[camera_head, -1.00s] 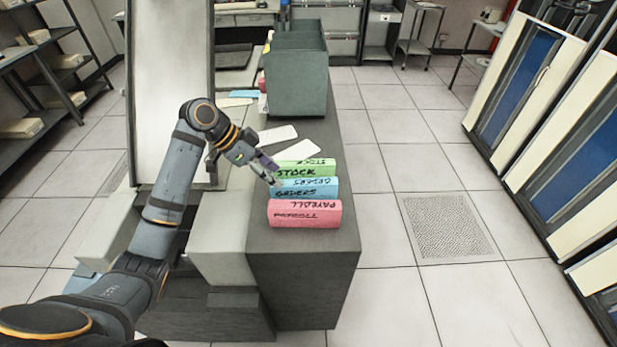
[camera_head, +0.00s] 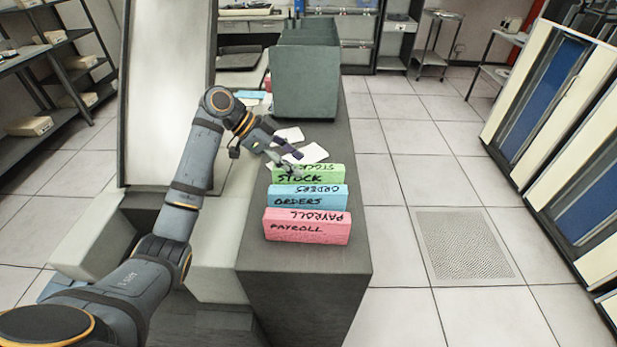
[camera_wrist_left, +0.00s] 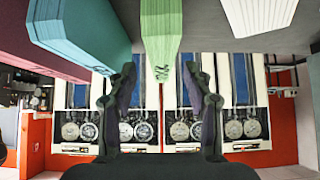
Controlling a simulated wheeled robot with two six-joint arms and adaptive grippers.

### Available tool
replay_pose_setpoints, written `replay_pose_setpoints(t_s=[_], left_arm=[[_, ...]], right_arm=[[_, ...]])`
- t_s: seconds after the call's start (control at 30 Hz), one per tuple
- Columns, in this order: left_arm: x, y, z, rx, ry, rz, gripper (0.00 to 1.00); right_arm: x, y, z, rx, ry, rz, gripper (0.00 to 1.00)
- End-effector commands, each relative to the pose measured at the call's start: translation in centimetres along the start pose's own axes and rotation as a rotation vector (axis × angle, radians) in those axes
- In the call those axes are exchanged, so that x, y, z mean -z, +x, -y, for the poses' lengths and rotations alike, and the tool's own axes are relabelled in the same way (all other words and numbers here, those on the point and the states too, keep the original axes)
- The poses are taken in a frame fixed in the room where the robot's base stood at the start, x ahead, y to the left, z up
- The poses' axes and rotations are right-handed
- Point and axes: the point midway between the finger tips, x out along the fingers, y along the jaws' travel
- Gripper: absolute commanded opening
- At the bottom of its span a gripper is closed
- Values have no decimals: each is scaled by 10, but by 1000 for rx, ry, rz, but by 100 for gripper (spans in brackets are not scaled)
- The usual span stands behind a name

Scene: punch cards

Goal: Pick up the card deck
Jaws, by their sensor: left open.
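Three card decks lie in a row on the dark grey counter (camera_head: 320,262). The green STOCK deck (camera_head: 318,175) is farthest, the blue ORDERS deck (camera_head: 308,196) is in the middle and the pink PAYROLL deck (camera_head: 306,226) is nearest. My left gripper (camera_head: 288,164) is open and empty at the far left end of the green deck. In the left wrist view, the green deck (camera_wrist_left: 162,32) lines up with the gap between the open fingers (camera_wrist_left: 162,88). Whether the fingertips touch it, I cannot tell. The blue deck (camera_wrist_left: 85,30) and pink deck (camera_wrist_left: 32,48) show at left there.
White cards (camera_head: 307,153) lie on the counter just beyond the green deck. A grey-green bin (camera_head: 305,85) stands farther back. Open tiled floor (camera_head: 395,270) lies right of the counter.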

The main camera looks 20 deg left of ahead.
Motion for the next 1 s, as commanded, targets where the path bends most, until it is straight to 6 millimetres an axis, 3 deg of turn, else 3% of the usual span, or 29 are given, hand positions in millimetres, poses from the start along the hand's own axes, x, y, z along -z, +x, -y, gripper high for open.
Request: replay_pose_setpoints(t_s=[0.3, 0.57, 0.93, 1.0], left_arm=[[4, 46, 3, -4, -3, -1, 51], [2, 51, 3, -1, -1, 0, 51], [2, 51, 3, -1, -1, 0, 2], [2, 51, 3, -1, -1, 0, 0]], right_arm=[[4, -19, 1, 3, 1, -4, 34], [1, -18, 2, 3, 1, 1, 34], [0, -18, 2, 4, 2, 3, 34], [0, -18, 2, 4, 1, 3, 34]])
